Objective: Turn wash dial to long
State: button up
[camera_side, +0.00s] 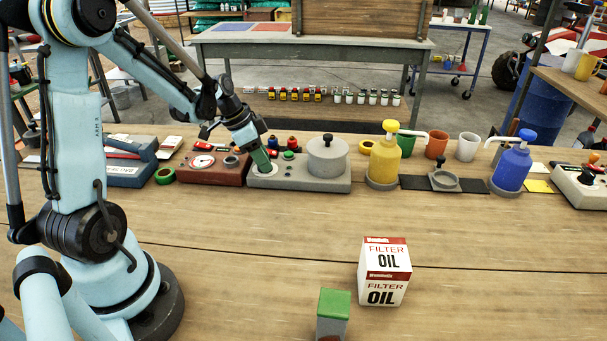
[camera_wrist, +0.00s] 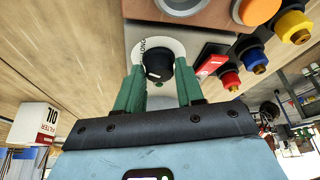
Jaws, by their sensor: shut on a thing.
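The wash dial (camera_wrist: 158,66) is a black knob on a round white plate (camera_wrist: 172,46). The word LONG shows on the plate at the knob's upper left in the wrist view; other markings are hidden or unreadable. My gripper (camera_wrist: 160,72) has its two green fingers on either side of the knob, shut on it. In the side view my gripper (camera_side: 264,162) reaches down onto the white plate (camera_side: 264,171) at the left end of a grey unit (camera_side: 318,184). The knob itself is hidden there by the fingers. I cannot tell where the knob points.
A lidded grey pot (camera_side: 327,158) stands on the same unit, right of the dial. A red-brown box with a gauge (camera_side: 203,162) is close on the left. Yellow (camera_side: 384,160) and blue (camera_side: 512,168) pump bottles stand right. An oil filter box (camera_side: 384,270) is in front.

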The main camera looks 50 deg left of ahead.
jog(key=shift+m+g+h, duration=0.3)
jog(key=shift+m+h, duration=0.1)
jog(key=shift+m, duration=0.7)
jog(key=o, duration=1)
jog(key=shift+a, duration=0.1)
jog(key=v, duration=1.2)
